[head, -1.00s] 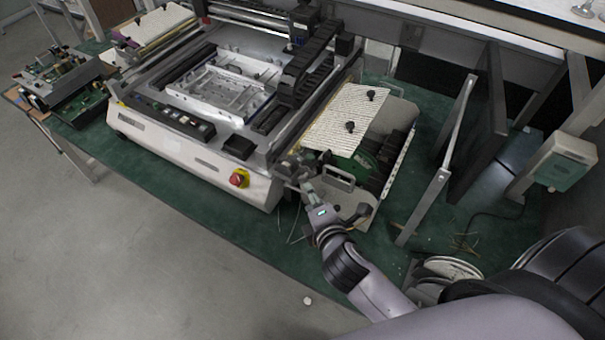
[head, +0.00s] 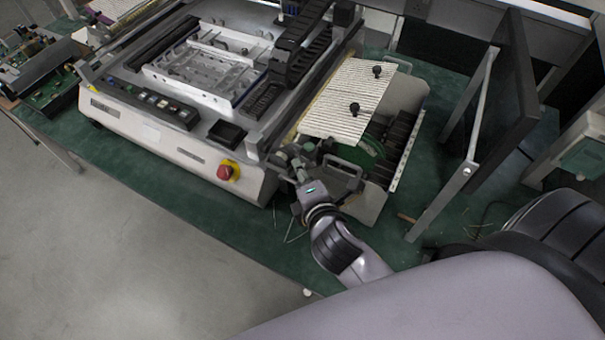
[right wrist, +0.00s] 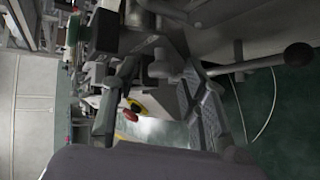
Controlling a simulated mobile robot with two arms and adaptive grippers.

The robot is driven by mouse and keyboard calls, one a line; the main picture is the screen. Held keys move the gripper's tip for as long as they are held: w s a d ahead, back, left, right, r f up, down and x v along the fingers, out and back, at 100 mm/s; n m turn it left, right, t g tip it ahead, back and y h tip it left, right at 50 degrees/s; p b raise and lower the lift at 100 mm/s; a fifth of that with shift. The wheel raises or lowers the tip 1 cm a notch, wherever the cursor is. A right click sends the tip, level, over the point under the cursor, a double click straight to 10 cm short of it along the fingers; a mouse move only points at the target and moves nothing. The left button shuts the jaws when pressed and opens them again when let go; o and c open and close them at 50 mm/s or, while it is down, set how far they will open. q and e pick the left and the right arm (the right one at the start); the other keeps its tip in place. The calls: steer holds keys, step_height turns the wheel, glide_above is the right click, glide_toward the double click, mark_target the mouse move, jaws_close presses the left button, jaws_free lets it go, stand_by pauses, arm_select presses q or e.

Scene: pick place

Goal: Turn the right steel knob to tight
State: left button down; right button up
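My right gripper (head: 291,166) is at the right front corner of the white machine, by its grey metal fittings. In the right wrist view its two fingers (right wrist: 158,100) are spread apart. A grey steel knob (right wrist: 163,65) shows between them, near the upper part of the gap; I cannot tell whether either finger touches it. In the head view the knob is small and hard to separate from the gripper and fittings. My left gripper is out of view.
The red emergency button (head: 228,171) is on the machine front, left of my gripper. A ribbed white plate (head: 335,95) with two black knobs is behind it to the right. A dark upright panel (head: 505,95) stands further right. Open floor lies at front left.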

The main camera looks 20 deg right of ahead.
jaws_close()
steer(key=m+t+b, duration=0.1)
steer(key=t+b, duration=0.1)
steer(key=b, duration=0.3)
steer(key=f+m+t+y+b, duration=0.1)
steer(key=m+t+b, duration=0.1)
steer(key=b, duration=0.3)
steer(key=shift+s+d, duration=0.1)
stand_by(0.4)
steer(key=shift+o, duration=0.2)
jaws_free()
